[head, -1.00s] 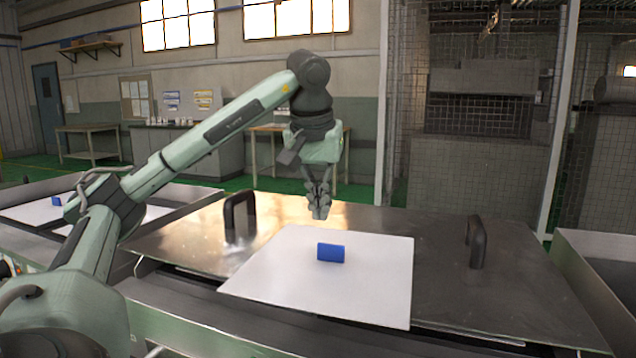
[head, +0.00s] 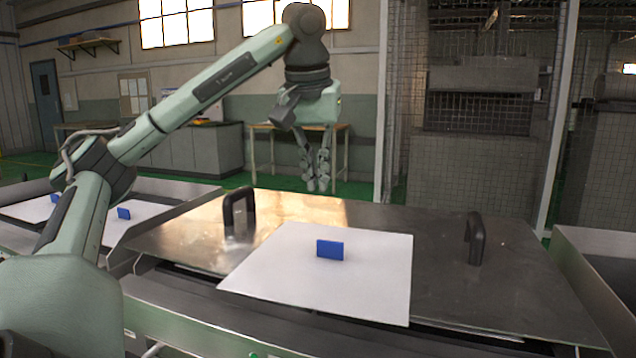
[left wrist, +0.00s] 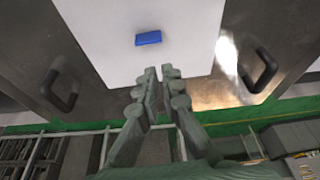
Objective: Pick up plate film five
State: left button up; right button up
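A white plate film (head: 300,285) with an upright blue tab (head: 330,250) lies on the metal hot surface (head: 420,230). The white sheet also shows in the left wrist view (left wrist: 110,50), with its blue tab (left wrist: 148,38) beyond the fingertips. I cannot read any number on it. My left gripper (head: 317,187) hangs pointing down, behind and above the sheet, apart from it. Its fingers, seen in the left wrist view (left wrist: 159,72), are a little apart with nothing between them. My right gripper is not in view.
Two black handles, left (head: 239,210) and right (head: 474,238), stand up from the metal surface on either side of the sheet. More white sheets with blue tabs (head: 124,213) lie in a tray at the left. A mesh fence (head: 480,160) stands behind.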

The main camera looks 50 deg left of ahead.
aim_at(330, 241)
pick_arm(q)
jog(key=shift+o, duration=1.2)
jog(key=shift+w+f, duration=0.1)
jog(key=shift+f, duration=0.2)
jog(key=o, duration=1.1)
jog(key=shift+m+t, duration=0.3)
jog(key=shift+m, duration=0.1)
jog(key=f, duration=0.1)
jog(key=w+f, duration=0.1)
jog(key=f, duration=0.1)
jog(key=d+f+b, duration=0.1)
jog(key=shift+w+f, duration=0.3)
jog(key=shift+f, duration=0.05)
jog(key=x, duration=0.5)
jog(key=s+x, duration=0.1)
jog(key=x, duration=0.1)
jog(key=shift+d+f+b, duration=0.15)
jog(key=shift+f+b, duration=0.15)
jog(key=shift+f, duration=0.1)
jog(key=shift+w+f, duration=0.25)
jog(key=shift+f, duration=0.2)
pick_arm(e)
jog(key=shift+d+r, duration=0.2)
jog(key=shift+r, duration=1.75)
